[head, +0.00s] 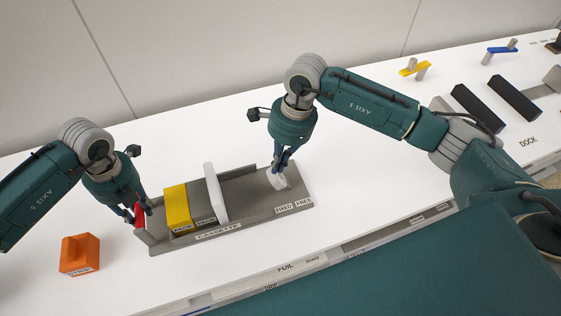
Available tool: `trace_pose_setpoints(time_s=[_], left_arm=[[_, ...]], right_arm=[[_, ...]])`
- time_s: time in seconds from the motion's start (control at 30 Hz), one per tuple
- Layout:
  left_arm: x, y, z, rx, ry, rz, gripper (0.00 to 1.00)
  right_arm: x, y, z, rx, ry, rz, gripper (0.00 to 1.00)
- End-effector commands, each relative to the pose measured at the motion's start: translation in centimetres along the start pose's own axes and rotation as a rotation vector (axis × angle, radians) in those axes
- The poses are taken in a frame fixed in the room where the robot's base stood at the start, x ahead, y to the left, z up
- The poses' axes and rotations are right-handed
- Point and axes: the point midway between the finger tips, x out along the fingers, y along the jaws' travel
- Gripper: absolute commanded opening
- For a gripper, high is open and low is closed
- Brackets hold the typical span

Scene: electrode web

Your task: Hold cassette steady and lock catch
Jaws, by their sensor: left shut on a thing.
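The grey cassette (263,208) is a long tray on the white table, labelled CASSETTE along its front. It holds a yellow block (178,208) and an upright white plate (215,192). My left gripper (139,216) is shut on the red handle (139,212) at the cassette's left end. The white catch (278,180) is at the right end, above labels that seem to read FIXED and FREE. My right gripper (281,169) points down at the catch, with its fingertips at or on it. Whether they grip it is hard to see.
Dark bars (478,107) near the DOCK label and small yellow (414,68) and blue (502,48) pieces are at the far right. The table behind the cassette is clear.

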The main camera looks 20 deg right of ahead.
Motion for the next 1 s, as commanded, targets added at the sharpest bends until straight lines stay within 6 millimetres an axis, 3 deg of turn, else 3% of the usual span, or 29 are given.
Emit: trace_pose_setpoints(time_s=[0.57, 0.77, 1.0], left_arm=[[-0.1, -0.2, -0.1, 0.003, 0.001, -0.004, 0.00], [0.0, -0.2, -0.1, 0.003, 0.001, -0.003, 0.00], [0.0, -0.1, -0.1, 0.003, 0.001, -0.002, 0.00]], right_arm=[[-0.2, 0.2, -0.7, 0.001, 0.002, 0.006, 0.00], [-3.1, -0.1, -3.1, 0.002, 0.001, -0.002, 0.00], [-8.1, -0.1, 0.1, -0.004, -0.001, -0.003, 0.00]])
